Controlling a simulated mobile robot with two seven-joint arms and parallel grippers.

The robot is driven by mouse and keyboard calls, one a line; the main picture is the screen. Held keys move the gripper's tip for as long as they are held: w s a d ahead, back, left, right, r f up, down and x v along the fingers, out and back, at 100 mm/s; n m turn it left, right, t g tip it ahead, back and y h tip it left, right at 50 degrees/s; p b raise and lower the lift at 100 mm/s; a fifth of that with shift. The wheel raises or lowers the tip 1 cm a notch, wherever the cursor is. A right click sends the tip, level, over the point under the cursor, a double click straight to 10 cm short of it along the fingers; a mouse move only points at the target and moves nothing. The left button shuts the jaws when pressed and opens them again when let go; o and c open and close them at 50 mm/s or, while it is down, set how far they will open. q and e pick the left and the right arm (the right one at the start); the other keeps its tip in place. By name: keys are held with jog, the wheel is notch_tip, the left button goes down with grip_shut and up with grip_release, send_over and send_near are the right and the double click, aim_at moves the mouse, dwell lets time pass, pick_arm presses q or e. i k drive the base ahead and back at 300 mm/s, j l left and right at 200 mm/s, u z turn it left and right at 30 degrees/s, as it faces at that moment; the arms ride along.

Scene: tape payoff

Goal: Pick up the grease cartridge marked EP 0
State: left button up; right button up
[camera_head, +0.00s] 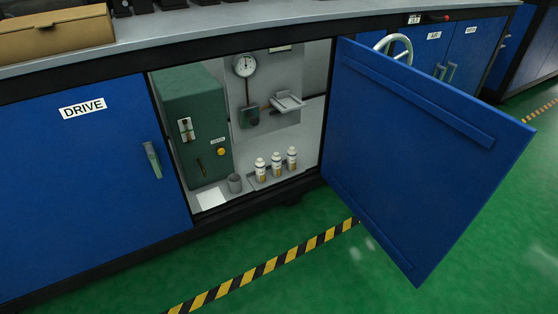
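Three white grease cartridges with tan label bands stand upright in a row inside the open cabinet: a left one (261,170), a middle one (276,164) and a right one (292,158). Their markings are too small to read, so I cannot tell which is EP 0. They stand on a low grey tray (257,185) on the cabinet floor. Neither of my grippers is in view.
The blue door (430,150) stands open to the right of the cabinet. Inside, a green box (195,125), a grey cup (235,183), a white sheet (212,198) and a gauge (245,65) surround the cartridges. The green floor in front (300,285) is clear.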

aim_at(277, 158)
jog(key=i+l+u, duration=0.35)
jog(key=l, duration=0.55)
jog(key=l+u, duration=0.3)
jog(key=l, duration=0.6)
jog(key=i+l+u, duration=0.1)
jog(key=l+u, duration=0.25)
jog(key=l, duration=0.6)
